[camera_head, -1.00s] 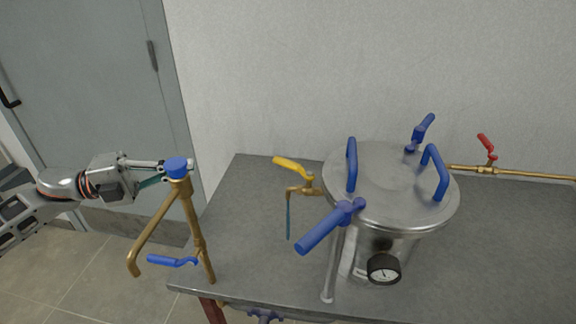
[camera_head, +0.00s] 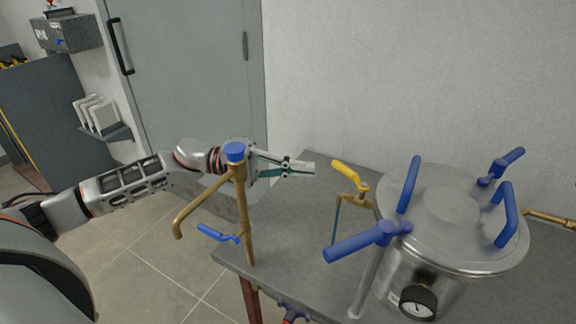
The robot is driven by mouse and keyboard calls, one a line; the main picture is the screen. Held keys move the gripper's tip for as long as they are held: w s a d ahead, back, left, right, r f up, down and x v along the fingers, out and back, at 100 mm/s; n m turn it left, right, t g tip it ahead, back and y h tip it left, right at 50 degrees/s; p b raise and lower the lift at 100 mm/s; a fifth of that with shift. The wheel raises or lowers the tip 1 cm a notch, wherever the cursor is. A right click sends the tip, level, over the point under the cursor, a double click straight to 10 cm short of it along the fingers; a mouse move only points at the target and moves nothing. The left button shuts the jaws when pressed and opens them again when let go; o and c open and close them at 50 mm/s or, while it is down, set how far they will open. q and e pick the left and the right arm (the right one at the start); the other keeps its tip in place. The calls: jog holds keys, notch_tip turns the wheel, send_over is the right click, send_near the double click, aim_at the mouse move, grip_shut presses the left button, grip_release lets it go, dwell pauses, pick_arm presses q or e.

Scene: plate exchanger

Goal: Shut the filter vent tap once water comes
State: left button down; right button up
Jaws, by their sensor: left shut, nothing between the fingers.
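The metal filter vessel (camera_head: 450,270) stands on the grey table, with a round lid, blue handles and a small blue-handled fitting (camera_head: 500,166) at the lid's far side. A brass tap with a yellow handle (camera_head: 350,175) sits on its left side. A thin blue-green line (camera_head: 335,222) runs down from the tap's spout; I cannot tell whether it is water or a tube. Which tap is the vent is not marked. My left gripper (camera_head: 313,168) is shut and empty, its tips just left of the yellow handle, apart from it. My right gripper is not in view.
A brass standpipe (camera_head: 243,205) with a blue cap and blue lever stands in front of my left wrist. A long blue handle (camera_head: 355,242) juts left from the vessel. A pressure gauge (camera_head: 418,302) faces front. A grey door (camera_head: 190,80) is behind.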

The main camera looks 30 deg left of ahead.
aim_at(343, 173)
pick_arm(q)
jog(key=x, duration=0.3)
jog(key=shift+w+d, duration=0.1)
jog(key=shift+d, duration=0.1)
jog(key=shift+w+d, duration=0.1)
jog(key=shift+d, duration=0.25)
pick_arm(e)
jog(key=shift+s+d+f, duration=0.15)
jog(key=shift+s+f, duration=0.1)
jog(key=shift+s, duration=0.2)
pick_arm(q)
jog(key=shift+f, duration=0.1)
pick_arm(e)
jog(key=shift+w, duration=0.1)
